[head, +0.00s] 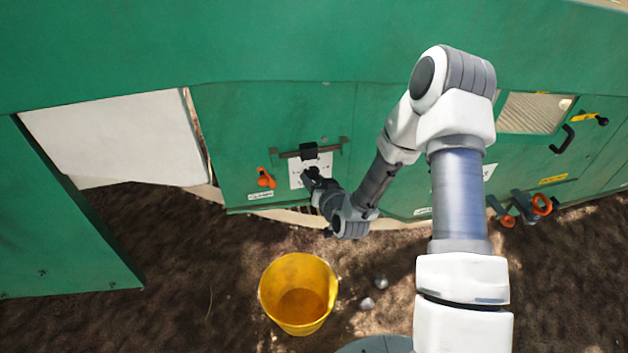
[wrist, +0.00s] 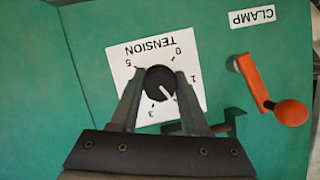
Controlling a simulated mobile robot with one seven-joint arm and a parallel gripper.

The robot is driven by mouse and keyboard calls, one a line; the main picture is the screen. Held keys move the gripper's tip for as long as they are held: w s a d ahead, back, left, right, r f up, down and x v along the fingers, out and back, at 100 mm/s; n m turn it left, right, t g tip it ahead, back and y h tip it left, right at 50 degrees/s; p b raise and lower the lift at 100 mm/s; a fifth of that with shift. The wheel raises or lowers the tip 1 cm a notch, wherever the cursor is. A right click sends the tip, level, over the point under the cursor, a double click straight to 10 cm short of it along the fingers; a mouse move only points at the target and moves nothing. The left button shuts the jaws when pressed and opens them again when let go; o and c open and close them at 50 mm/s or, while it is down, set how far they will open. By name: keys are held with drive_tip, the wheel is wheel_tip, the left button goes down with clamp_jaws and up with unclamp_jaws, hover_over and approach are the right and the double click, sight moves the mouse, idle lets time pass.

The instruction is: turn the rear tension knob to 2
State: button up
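The tension knob (wrist: 159,84) is a round black knob on a white dial plate (wrist: 120,50) marked TENSION, seen upside down in the wrist view. Its white pointer slants to the lower right, between the 1 and the 3. The 2 is not visible; my right finger covers that side. My gripper (wrist: 160,73) has one finger on each side of the knob, its tips close to the knob's edges. I cannot tell whether they touch it. In the head view my gripper (head: 312,178) is at the white dial plate (head: 298,165) on the green machine, hiding the knob.
An orange clamp handle (wrist: 264,90) is right of the dial in the wrist view; in the head view it (head: 265,178) is left of the plate. A dark bar (head: 334,147) crosses above the plate. A yellow bucket (head: 298,293) stands on the ground below.

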drive_tip(key=o, duration=0.4)
drive_tip(key=shift+c, duration=0.2)
drive_tip(key=p+v, duration=0.9)
drive_tip(key=v, duration=0.8)
drive_tip(key=shift+s, duration=0.2)
